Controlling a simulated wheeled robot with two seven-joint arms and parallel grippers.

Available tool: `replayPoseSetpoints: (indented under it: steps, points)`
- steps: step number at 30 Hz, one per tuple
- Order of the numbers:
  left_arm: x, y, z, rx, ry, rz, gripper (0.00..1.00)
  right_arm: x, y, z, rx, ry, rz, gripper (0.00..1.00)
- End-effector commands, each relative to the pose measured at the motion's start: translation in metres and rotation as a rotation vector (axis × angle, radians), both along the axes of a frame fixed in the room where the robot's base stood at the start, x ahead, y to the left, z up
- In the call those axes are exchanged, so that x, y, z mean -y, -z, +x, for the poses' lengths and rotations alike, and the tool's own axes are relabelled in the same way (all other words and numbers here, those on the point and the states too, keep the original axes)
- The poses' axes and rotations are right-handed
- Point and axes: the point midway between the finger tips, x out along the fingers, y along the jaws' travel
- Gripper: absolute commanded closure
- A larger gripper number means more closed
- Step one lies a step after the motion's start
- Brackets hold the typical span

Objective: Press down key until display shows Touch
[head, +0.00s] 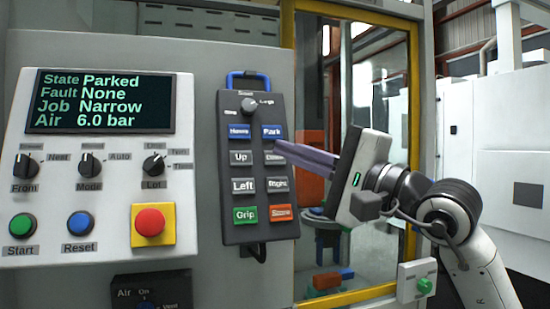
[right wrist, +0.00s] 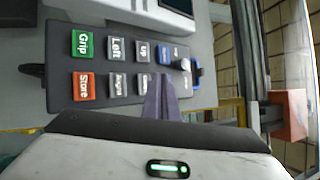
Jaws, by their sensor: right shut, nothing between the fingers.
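The display (head: 103,102) reads State Parked, Fault None, Job Narrow, Air 6.0 bar. The dark key pendant (head: 231,196) hangs upright right of it and also shows sideways in the right wrist view (right wrist: 60,48). The grey Down key (head: 272,158) is in its right column, below the blue Park key (head: 272,132), and is partly covered by my fingers; part of it shows in the right wrist view (right wrist: 141,83). My right gripper (head: 281,149) is shut and empty, its fingertips at the Down key's upper right. I cannot tell whether they touch it. My left gripper is out of view.
Up (head: 241,157), Left (head: 243,185), Right (head: 277,184), Grip (head: 245,215) and the orange Store key (head: 280,212) are close by. A red emergency button (head: 150,222) is on the left panel. A yellow-framed window (head: 409,150) stands behind my right arm.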

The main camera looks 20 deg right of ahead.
Motion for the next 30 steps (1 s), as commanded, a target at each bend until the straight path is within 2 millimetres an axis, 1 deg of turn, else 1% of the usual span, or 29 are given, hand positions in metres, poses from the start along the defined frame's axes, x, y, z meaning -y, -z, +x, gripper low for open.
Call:
replayPoseSetpoints:
  steps: [3, 7, 30]
  points:
    - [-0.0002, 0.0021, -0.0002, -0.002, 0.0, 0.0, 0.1, -0.0002, 0.0034, 0.008, 0.001, 0.0, -0.001, 1.0]
    - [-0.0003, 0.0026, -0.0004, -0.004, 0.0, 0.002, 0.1, -0.0006, 0.0046, 0.0114, 0.001, 0.0, -0.001, 1.0]
    - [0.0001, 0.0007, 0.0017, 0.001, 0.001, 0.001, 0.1, -0.0005, 0.0043, 0.0117, 0.001, 0.0, 0.0, 1.0]
